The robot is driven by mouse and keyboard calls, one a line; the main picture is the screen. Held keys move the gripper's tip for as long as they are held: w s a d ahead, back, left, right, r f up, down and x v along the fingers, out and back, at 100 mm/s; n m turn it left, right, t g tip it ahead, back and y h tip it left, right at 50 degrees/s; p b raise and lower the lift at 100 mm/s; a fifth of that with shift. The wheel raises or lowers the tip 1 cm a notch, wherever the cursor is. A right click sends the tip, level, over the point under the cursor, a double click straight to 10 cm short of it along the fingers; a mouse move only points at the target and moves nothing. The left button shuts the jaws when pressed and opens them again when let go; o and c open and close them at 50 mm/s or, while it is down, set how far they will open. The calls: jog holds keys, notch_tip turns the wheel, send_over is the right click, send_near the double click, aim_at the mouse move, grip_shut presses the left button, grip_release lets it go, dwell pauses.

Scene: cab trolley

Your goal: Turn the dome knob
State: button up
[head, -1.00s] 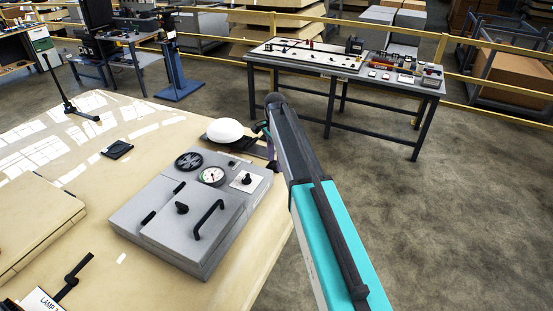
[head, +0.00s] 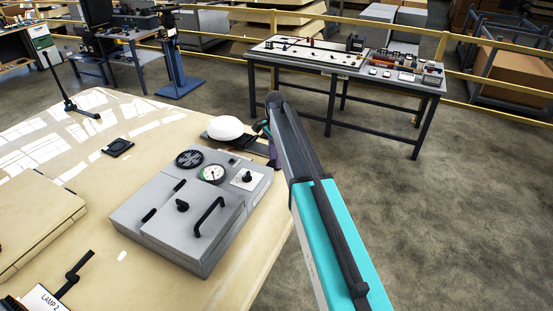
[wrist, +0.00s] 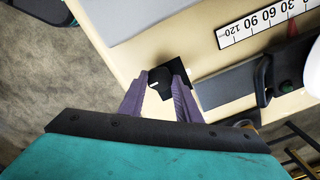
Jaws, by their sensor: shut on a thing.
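In the head view my gripper (head: 268,143) is mostly hidden behind my arm at the table's right edge. The white dome (head: 225,129) sits on a dark base just left of it. The knob itself cannot be made out in the head view.
A grey panel box (head: 190,207) with a gauge, handle and knobs stands in front of the dome. In the wrist view a numbered scale (wrist: 265,25) and a dark lever (wrist: 264,82) lie to the right.

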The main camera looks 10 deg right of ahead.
jog(key=shift+s+f+n, duration=0.1)
jog(key=shift+f+n, duration=0.05)
jog(key=shift+n, duration=0.25)
jog(key=n+b, duration=0.2)
jog(key=n, duration=0.2)
jog(key=shift+b, duration=0.3)
jog(key=n+b, duration=0.2)
jog(key=n, duration=0.4)
jog(key=n+b, duration=0.1)
jog(key=n, duration=0.5)
jog(key=n+b, duration=0.1)
jog(key=n, duration=0.4)
jog(key=shift+n, duration=0.3)
jog(key=o, duration=1.1)
jog(key=shift+c, duration=0.2)
